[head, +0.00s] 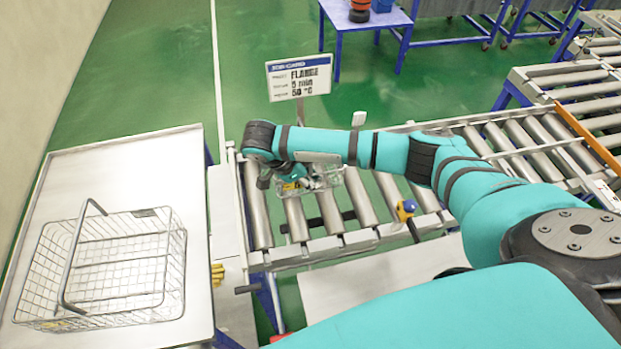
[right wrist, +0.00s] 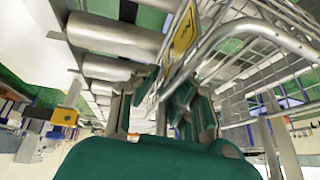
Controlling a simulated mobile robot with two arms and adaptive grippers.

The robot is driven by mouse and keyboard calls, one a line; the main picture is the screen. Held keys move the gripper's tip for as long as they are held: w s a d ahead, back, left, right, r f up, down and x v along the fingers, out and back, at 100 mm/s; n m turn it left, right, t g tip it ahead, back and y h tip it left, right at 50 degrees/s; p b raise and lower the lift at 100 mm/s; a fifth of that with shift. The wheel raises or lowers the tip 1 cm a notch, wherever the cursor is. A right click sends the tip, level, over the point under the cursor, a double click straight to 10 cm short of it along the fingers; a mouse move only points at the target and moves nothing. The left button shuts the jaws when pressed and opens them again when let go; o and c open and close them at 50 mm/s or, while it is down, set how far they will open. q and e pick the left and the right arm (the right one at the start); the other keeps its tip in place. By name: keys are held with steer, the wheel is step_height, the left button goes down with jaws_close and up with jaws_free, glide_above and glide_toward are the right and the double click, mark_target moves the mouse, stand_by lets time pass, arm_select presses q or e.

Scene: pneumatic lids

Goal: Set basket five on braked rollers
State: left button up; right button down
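A small wire basket (head: 328,177) rests on the roller conveyor (head: 262,215), near its left end and partly hidden behind my right arm. In the right wrist view its wire wall (right wrist: 235,65) and a yellow label (right wrist: 184,38) are close up; the label's number is not readable. My right gripper (head: 290,184) is at the basket's left side, by the label. In the right wrist view the gripper (right wrist: 158,108) has its fingers apart, with the basket's wall beside and partly behind the right finger. Contact is unclear. My left gripper is out of view.
A larger empty wire basket (head: 165,262) with a raised handle stands on the left table (head: 120,155). A sign (head: 299,76) stands behind the rollers. A blue and yellow knob (head: 405,209) sits at the conveyor's front edge. More rollers (head: 520,140) continue right.

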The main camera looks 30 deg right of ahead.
steer(key=c, duration=1.5)
jaws_free()
steer(key=v, duration=1.2)
